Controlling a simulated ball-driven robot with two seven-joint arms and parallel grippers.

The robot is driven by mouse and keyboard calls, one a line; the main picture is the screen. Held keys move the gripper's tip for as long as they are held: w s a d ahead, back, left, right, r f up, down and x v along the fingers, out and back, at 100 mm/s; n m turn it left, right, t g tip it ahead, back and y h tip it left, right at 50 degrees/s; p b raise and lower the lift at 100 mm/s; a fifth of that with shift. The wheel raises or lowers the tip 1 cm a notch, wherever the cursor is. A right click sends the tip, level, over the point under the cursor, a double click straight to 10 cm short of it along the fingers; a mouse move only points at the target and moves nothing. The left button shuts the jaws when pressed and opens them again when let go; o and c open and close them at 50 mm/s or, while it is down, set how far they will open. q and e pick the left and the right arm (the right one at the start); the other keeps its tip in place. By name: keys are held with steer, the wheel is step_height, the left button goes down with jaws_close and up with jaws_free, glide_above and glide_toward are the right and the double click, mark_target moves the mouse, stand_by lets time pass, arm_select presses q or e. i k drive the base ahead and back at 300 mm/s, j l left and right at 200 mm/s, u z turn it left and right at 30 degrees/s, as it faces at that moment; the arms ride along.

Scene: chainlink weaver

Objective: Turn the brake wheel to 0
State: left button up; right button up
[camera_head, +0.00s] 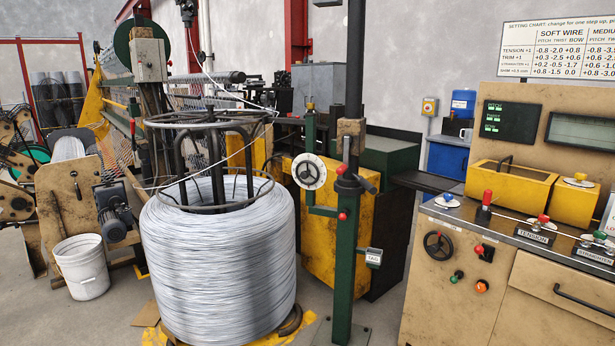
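A small handwheel with a white dial ring around a dark spoked hub (309,172) is mounted by the green post, just right of the wire coil. It looks like the brake wheel; its dial marks are too small to read. A second handwheel, plain black (438,245), is on the front of the beige console. The coil of grey wire (218,262) stands on a stand under a dark ring frame. Neither of my grippers is in view.
The green post (344,290) stands between coil and console, with red knobs and a small tag box (374,257). The console (470,290) fills the right, with levers and buttons. A white bucket (82,267) sits on the left floor. Floor shows between post and console.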

mark_target(305, 174)
steer(key=i+l, duration=0.15)
steer(key=i, duration=0.65)
steer(key=i+l+z, duration=0.1)
steer(key=i, duration=0.7)
